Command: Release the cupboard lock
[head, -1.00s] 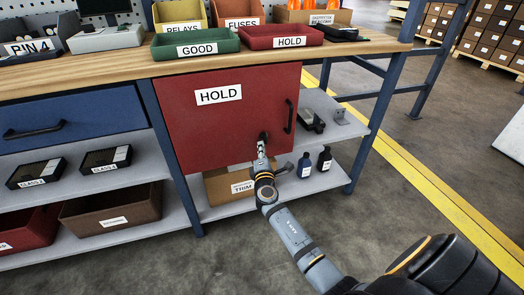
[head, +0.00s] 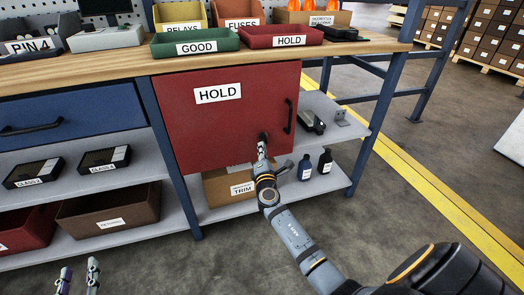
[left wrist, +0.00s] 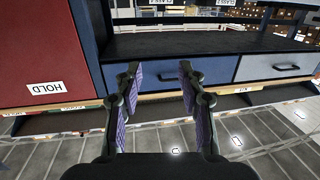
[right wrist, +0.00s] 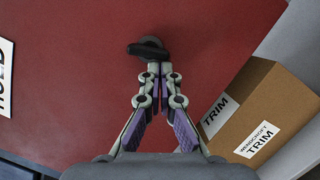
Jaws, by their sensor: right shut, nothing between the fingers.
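The red cupboard door (head: 215,130) labelled HOLD is closed under the bench top. Its dark lock (head: 264,136) sits at the lower right of the door, below the black bar handle (head: 288,116). In the right wrist view the lock (right wrist: 148,48) is a round boss with a dark turn piece lying roughly level. My right gripper (head: 261,147) is shut and empty, its tips (right wrist: 161,70) just below the lock; I cannot tell whether they touch it. My left gripper (head: 79,268) is open and empty at the bottom left of the head view; its spread fingers show in the left wrist view (left wrist: 158,70).
A cardboard TRIM box (head: 228,186) and two dark bottles (head: 314,165) stand on the shelf below the cupboard. A blue drawer (head: 70,118) and shelves with bins are left of it. A blue bench leg (head: 370,135) stands at the right. The floor in front is clear.

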